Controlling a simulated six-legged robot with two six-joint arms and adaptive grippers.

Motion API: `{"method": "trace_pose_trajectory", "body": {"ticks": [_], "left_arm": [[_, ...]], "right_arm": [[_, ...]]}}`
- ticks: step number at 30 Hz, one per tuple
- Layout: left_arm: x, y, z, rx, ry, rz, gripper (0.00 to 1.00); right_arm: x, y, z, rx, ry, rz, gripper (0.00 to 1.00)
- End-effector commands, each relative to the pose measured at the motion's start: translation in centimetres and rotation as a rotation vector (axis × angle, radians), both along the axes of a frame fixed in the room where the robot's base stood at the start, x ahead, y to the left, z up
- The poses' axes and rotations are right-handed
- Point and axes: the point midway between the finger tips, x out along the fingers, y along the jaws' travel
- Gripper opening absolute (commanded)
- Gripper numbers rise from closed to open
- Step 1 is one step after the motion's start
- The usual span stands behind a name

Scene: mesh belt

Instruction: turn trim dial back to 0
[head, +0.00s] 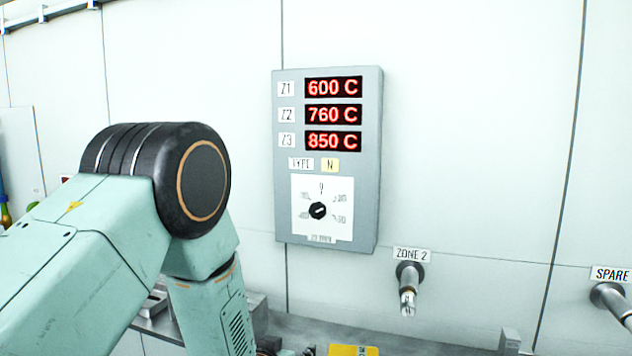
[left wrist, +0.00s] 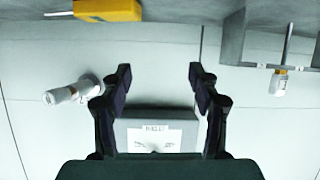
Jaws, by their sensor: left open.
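The trim dial (head: 318,210) is a small black knob on a white plate low on a grey wall panel (head: 368,160). A 0 is printed above it, with blurred marks at its sides. Its white pointer line lies nearly level, off the 0, seemingly towards the right. In the left wrist view, upside down, the panel's lower end (left wrist: 185,132) shows between the fingers; the dial itself is hidden behind my gripper's body. My left gripper (left wrist: 160,78) is open and empty, apart from the panel. My right gripper is out of view.
Red displays (head: 333,115) read 600 C, 760 C and 850 C. A ZONE 2 fitting (head: 409,285) projects from the wall right of and below the panel; a SPARE fitting (head: 612,296) is further right. A yellow object (head: 352,350) lies below. The wall around the dial is clear.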

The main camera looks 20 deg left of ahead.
Motion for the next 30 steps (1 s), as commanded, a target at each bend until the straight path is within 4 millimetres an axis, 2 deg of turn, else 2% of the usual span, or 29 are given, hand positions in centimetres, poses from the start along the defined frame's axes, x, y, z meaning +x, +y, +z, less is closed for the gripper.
{"method": "trace_pose_trajectory", "body": {"ticks": [1, 3, 6, 9, 12, 15, 20, 30], "left_arm": [[1.9, 0.0, 5.1, -0.003, -0.076, -0.001, 0.61], [4.0, 0.1, 10.1, -0.007, -0.168, -0.003, 0.61], [6.2, 0.1, 16.3, -0.01, -0.28, -0.006, 0.61], [7.5, 0.2, 20.9, -0.014, -0.36, -0.009, 0.61], [8.1, 0.2, 23.5, -0.016, -0.41, -0.012, 0.61], [8.5, 0.2, 24.6, -0.017, -0.431, -0.011, 0.61], [9.7, 0.1, 24.5, -0.016, -0.433, -0.011, 0.61], [14.1, -0.2, 24.5, -0.017, -0.433, -0.009, 0.61]], "right_arm": [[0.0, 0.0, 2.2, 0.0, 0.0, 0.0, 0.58], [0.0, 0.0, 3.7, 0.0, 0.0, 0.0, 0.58], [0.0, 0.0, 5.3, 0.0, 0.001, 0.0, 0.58], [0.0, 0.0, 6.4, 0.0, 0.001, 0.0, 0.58], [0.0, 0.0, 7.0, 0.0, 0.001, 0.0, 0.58], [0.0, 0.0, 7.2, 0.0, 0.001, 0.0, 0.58], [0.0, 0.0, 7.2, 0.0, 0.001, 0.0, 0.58], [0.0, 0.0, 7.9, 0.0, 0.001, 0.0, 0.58]]}}
